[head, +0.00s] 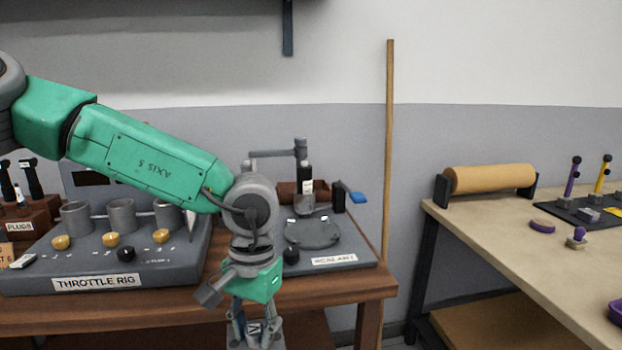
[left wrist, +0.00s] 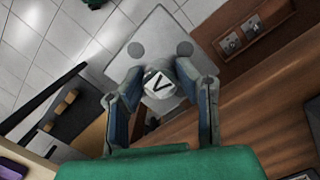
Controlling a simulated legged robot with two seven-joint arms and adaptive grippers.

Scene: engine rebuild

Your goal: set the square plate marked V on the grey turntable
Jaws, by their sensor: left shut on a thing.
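My left gripper (head: 252,322) is shut on the square plate marked V by a small white block bearing the letter. In the left wrist view the grey plate (left wrist: 148,43) lies beyond the fingertips, with round darker spots near its corners. In the head view the plate (head: 238,346) is cut off by the bottom edge, in front of the wooden bench. The grey turntable (head: 312,234) is a round disc on the sealant station, up and to the right of my gripper. A small pale item lies on its far side. My right gripper is not in view.
The sealant station's dispenser (head: 305,188) stands over the back of the turntable, with a blue-ended lever (head: 356,196) to the right. The throttle rig (head: 100,270) fills the bench's left. A second table (head: 500,225) with a tan roll stands at right, across a gap.

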